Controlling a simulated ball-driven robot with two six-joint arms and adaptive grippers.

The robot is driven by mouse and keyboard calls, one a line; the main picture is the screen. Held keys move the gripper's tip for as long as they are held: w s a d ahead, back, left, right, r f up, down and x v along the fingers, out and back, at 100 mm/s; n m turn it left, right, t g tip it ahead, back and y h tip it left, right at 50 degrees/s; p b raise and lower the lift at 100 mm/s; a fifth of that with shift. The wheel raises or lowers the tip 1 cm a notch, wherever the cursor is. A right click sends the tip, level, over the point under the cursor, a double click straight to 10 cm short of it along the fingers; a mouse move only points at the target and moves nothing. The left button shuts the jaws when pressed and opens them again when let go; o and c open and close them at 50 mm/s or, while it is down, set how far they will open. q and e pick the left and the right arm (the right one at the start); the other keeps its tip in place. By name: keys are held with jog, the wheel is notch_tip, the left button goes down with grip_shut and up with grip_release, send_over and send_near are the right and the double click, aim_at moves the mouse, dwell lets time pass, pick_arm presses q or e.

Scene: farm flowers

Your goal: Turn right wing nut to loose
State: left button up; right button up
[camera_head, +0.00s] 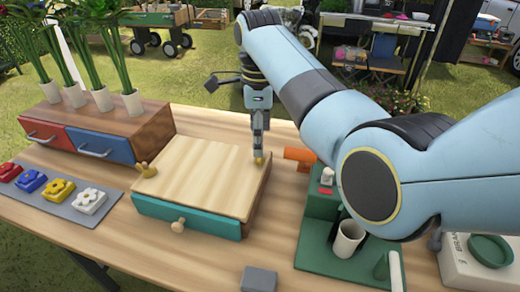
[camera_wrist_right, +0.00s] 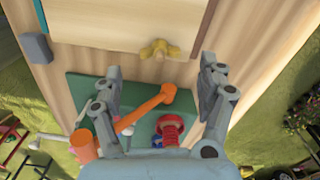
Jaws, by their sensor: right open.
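The right wing nut (camera_head: 259,160) is a small yellow piece on the right edge of the wooden box lid (camera_head: 205,170). In the right wrist view the wing nut (camera_wrist_right: 160,50) shows its two wings spread left and right, just beyond the fingertips. My right gripper (camera_head: 259,148) points down over it. The left wing nut (camera_head: 145,169) stands at the lid's left edge. My left gripper is not in view.
The box has a teal drawer (camera_head: 187,215) with a knob. A green tool stand (camera_head: 320,240) and an orange handle (camera_head: 299,154) are close on the right. A planter box (camera_head: 120,135) and a flower-button mat (camera_head: 70,203) lie left. A grey block (camera_head: 259,279) sits in front.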

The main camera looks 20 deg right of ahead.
notch_tip(320, 180, down, 4)
jog(key=shift+f, duration=0.65)
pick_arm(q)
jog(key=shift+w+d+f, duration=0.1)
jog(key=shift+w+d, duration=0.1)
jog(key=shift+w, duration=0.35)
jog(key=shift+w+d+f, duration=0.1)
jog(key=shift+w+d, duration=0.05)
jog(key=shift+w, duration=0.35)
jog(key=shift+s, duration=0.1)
pick_arm(e)
jog(key=c, duration=0.5)
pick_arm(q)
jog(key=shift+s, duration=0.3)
pick_arm(e)
jog(key=c, duration=0.7)
